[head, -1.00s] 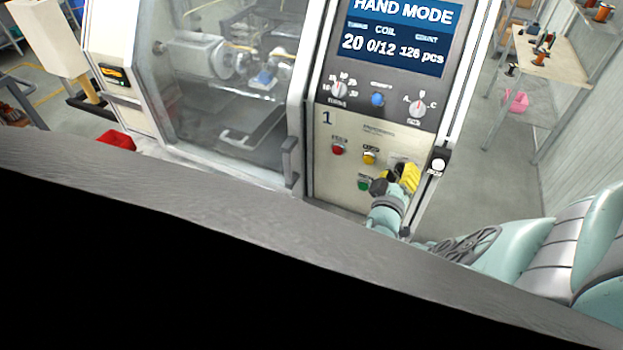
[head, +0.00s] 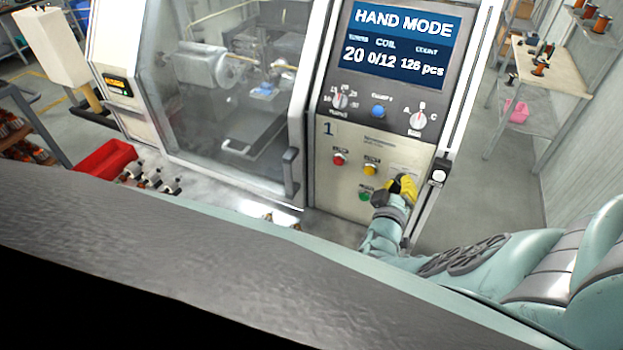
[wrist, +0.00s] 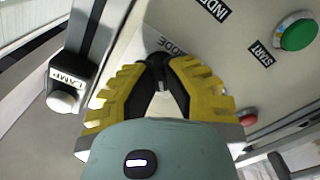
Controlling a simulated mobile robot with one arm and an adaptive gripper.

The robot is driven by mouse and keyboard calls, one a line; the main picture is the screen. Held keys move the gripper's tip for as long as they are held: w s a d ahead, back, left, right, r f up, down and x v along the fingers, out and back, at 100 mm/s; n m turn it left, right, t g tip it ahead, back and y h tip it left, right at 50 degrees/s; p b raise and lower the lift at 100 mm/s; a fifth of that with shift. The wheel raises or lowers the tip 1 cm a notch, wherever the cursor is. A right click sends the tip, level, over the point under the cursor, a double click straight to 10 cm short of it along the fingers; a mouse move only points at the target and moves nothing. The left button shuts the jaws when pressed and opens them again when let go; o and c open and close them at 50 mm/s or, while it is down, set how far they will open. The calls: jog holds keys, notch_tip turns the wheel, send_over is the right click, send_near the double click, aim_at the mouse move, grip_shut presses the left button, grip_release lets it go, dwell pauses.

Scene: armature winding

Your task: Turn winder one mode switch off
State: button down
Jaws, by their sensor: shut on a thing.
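Winder one's control panel (head: 335,185), marked 1, is in the head view, with its screen (head: 402,42) reading HAND MODE. My gripper (head: 403,184) is at the panel's lower right, below a small label plate. In the wrist view my gripper's (wrist: 158,62) yellow fingers converge with dark tips at the mode switch (wrist: 161,42), beside a partly covered label ending in ODE. The gripper is shut on the switch knob.
Near the gripper are a yellow button (head: 370,170), a green START button (head: 364,196) and a red button (head: 340,159). A white lamp (head: 438,176) sits on the panel's right edge. The winder's door handle (head: 290,177) projects to the left. Open floor lies right of the machine.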

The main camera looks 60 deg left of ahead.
jog(key=shift+w+d+m, duration=0.15)
jog(key=shift+w+m, duration=0.05)
jog(key=shift+m, duration=0.2)
jog(key=m+b, duration=0.1)
jog(key=m, duration=0.1)
jog(key=m+b, duration=0.1)
jog(key=m, duration=0.2)
jog(key=m+b, duration=0.2)
jog(key=shift+s+f+m, duration=0.15)
jog(key=shift+f+m, duration=0.1)
jog(key=shift+m, duration=0.05)
jog(key=shift+r, duration=0.1)
dwell(0.3)
jog(key=c, duration=1)
grip_release()
jog(key=shift+r, duration=0.1)
